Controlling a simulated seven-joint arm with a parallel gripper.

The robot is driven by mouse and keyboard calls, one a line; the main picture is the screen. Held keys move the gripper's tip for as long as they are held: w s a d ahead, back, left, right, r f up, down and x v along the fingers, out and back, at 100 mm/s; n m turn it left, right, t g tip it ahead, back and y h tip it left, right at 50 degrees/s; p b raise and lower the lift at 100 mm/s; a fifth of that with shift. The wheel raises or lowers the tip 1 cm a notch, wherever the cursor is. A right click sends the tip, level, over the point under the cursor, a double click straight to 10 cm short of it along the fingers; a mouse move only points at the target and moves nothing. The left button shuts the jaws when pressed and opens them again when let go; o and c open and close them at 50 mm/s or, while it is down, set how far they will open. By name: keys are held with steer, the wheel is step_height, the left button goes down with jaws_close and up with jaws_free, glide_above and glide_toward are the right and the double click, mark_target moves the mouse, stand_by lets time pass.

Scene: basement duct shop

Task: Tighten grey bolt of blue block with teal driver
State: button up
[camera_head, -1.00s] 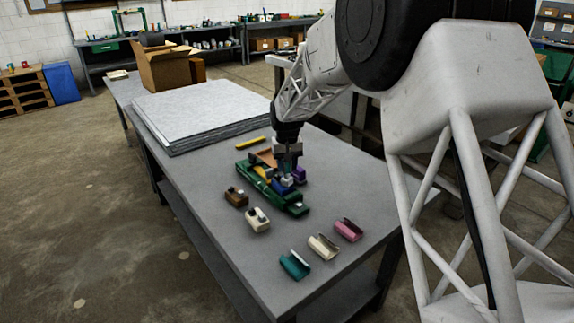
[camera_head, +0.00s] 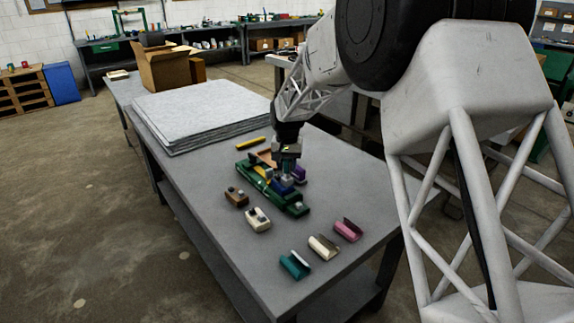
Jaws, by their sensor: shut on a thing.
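My gripper (camera_head: 288,158) points down over the green fixture (camera_head: 294,208) at the middle of the table. It is shut on the teal driver (camera_head: 288,168), of which only a small part shows below the fingers. The driver is upright above the blue block (camera_head: 282,188), which sits in the green fixture. The grey bolt is too small, and too close under the driver, to make out surely; I cannot tell whether the driver's tip touches it.
A purple block (camera_head: 299,174) stands right beside the fixture. Brown (camera_head: 236,197) and cream (camera_head: 257,219) blocks lie left and in front. Teal (camera_head: 295,265), cream (camera_head: 323,247) and pink (camera_head: 348,230) holders stand near the front. A yellow bar (camera_head: 251,144) and grey sheets (camera_head: 200,112) lie behind.

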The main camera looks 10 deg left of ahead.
steer(key=shift+m, duration=1.7)
steer(key=shift+n, duration=0.3)
steer(key=shift+n, duration=0.5)
steer(key=shift+r, duration=0.25)
steer(key=shift+r, duration=2.25)
